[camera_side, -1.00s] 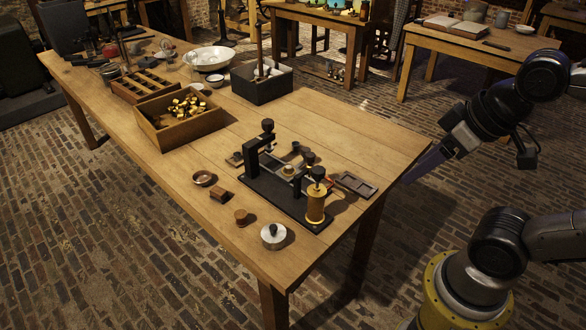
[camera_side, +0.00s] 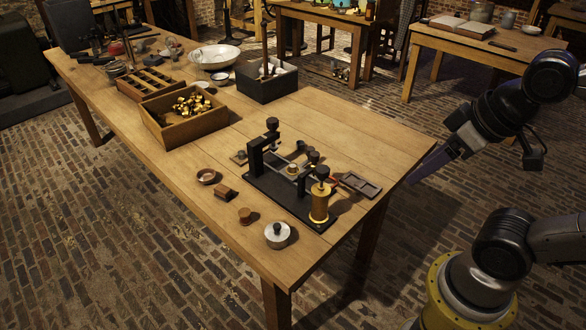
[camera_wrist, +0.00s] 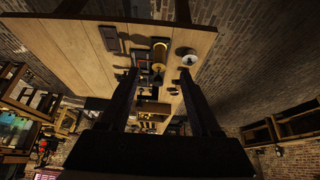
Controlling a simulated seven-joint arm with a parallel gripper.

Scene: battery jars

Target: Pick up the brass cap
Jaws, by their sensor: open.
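Several small brass-coloured pieces (camera_side: 193,103) lie heaped in an open wooden box (camera_side: 165,133); I cannot tell single caps among them. A small brass-coloured round piece (camera_side: 292,169) sits on the black fixture (camera_side: 262,187), and may be a cap. My gripper (camera_side: 412,180) is beyond the table's right edge, apart from all these. In the wrist view my gripper (camera_wrist: 160,76) has its two fingers spread with nothing held.
A dark tray (camera_side: 360,185) lies right of the fixture. A dark box (camera_side: 267,91) stands behind. The table's right rear (camera_side: 355,125) is clear.

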